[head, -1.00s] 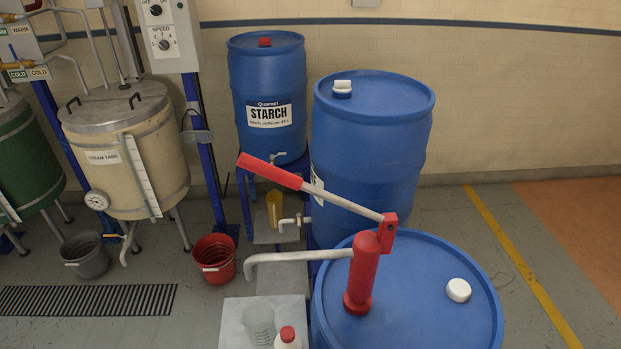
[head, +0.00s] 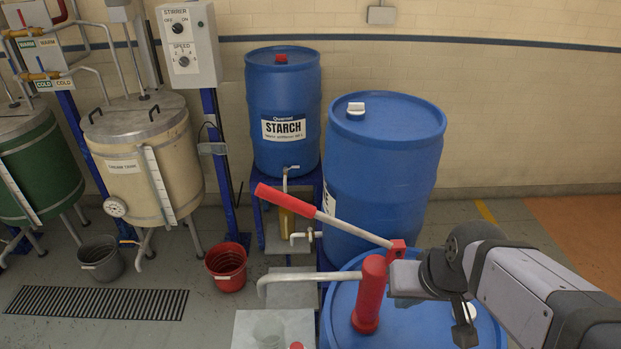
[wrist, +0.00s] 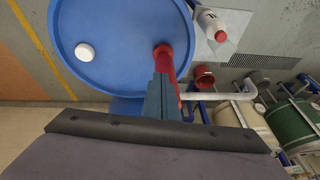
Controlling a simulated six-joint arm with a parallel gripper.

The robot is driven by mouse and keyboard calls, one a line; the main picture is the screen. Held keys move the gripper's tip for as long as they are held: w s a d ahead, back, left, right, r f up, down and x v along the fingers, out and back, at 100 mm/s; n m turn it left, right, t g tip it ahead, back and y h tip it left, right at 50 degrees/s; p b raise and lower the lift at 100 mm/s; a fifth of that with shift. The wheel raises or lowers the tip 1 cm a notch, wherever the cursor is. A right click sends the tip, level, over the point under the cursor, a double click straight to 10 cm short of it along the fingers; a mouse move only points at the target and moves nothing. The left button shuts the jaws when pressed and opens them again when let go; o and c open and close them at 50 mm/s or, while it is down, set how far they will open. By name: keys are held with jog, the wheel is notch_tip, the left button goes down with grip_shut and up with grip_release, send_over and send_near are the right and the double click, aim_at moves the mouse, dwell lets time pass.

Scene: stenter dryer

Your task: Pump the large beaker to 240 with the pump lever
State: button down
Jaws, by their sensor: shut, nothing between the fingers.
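The pump (head: 369,295) is a red column on the near blue drum (head: 345,325); it also shows in the wrist view (wrist: 163,57). Its lever (head: 286,200) has a red grip and a pale rod, and slants up to the left from the red pivot. A pale spout (head: 300,277) reaches left over a grey plate. The clear large beaker (head: 268,334) stands below the spout end, cut by the lower edge; its level cannot be read. My gripper (head: 393,278) is shut and empty, close beside the pump column below the pivot; contact cannot be told. Its fingers (wrist: 163,95) overlap the column in the wrist view.
A white bottle with a red cap (wrist: 213,24) stands near the beaker. The starch drum (head: 283,105) and another blue drum (head: 385,150) stand behind the pump. A red bucket (head: 227,267) is on the floor at left. The space above the lever is clear.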

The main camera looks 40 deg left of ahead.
jog(key=a+r+y, duration=0.3)
jog(key=a+r, duration=0.6)
jog(key=r, duration=0.2)
jog(key=s+a+r+y, duration=0.1)
jog(key=s+r, duration=0.1)
jog(key=r, duration=0.7)
jog(key=s+a+r+m+g+y, duration=0.1)
jog(key=s+a+r, duration=0.1)
jog(key=r, duration=0.7)
jog(key=shift+s+a+r+y, duration=0.2)
jog(key=shift+s+a+y, duration=0.1)
jog(key=shift+s, duration=0.4)
